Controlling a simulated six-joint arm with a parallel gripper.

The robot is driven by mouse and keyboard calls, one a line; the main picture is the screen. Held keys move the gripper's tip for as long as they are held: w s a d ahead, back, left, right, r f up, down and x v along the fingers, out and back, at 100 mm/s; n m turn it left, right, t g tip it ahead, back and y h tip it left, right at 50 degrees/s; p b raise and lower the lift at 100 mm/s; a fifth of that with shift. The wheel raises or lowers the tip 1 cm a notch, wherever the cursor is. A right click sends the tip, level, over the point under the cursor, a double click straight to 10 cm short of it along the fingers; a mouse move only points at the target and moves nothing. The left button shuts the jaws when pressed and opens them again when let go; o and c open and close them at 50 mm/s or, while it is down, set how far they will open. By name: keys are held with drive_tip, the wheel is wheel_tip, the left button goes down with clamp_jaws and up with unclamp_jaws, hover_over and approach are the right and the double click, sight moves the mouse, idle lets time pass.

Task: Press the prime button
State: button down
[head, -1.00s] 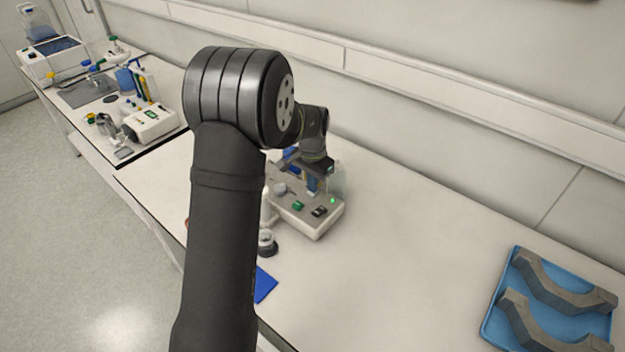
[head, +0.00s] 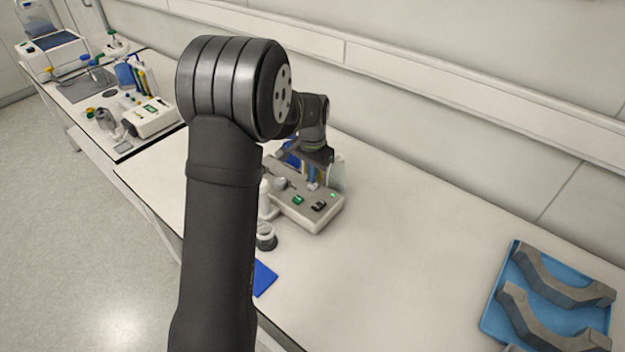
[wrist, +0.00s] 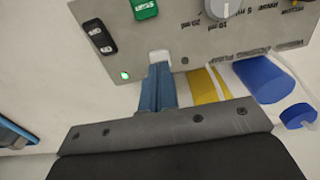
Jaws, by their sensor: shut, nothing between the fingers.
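The pump unit (head: 290,212) is a pale box with a sloped control panel, partly behind my arm in the head view. In the wrist view its panel (wrist: 195,45) carries a green button (wrist: 145,8), a black rocker switch (wrist: 97,35), a lit green lamp (wrist: 125,75) and a grey dial (wrist: 222,8). A small white button (wrist: 160,57) shows right at the tips of my gripper (wrist: 160,72). Its label is not readable, and I cannot tell whether the tips touch it. My gripper is shut and empty, its blue fingers together over the panel's edge.
Blue and yellow items (wrist: 265,78) lie close right of my fingers in the wrist view. A dark-lidded jar (head: 266,238) stands in front of the unit. A blue tray with grey brackets (head: 490,318) lies at right. The bench between is clear.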

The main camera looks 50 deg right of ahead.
sight(311, 185)
wheel_tip(311, 185, up, 11)
drive_tip(key=shift+d, duration=0.1)
idle(0.6)
drive_tip(key=w+a+r+n+t+h, duration=0.1)
drive_tip(key=a+r+n, duration=0.25)
drive_tip(key=a, duration=0.95)
drive_tip(key=w+a+r+n+t+h, duration=0.1)
drive_tip(key=a+r+n, duration=0.3)
drive_tip(key=a, duration=0.9)
drive_tip(key=s+a+f+n+t, duration=0.1)
drive_tip(key=s+a+f, duration=0.3)
drive_tip(key=a, duration=0.6)
drive_tip(key=s+a+f+n+t, duration=0.2)
drive_tip(key=s+a+f+n, duration=0.2)
drive_tip(key=s+a, duration=0.3)
drive_tip(key=a, duration=0.3)
drive_tip(key=shift+s+a+n, duration=0.15)
drive_tip(key=shift+a+n, duration=0.05)
drive_tip(key=shift+n, duration=0.15)
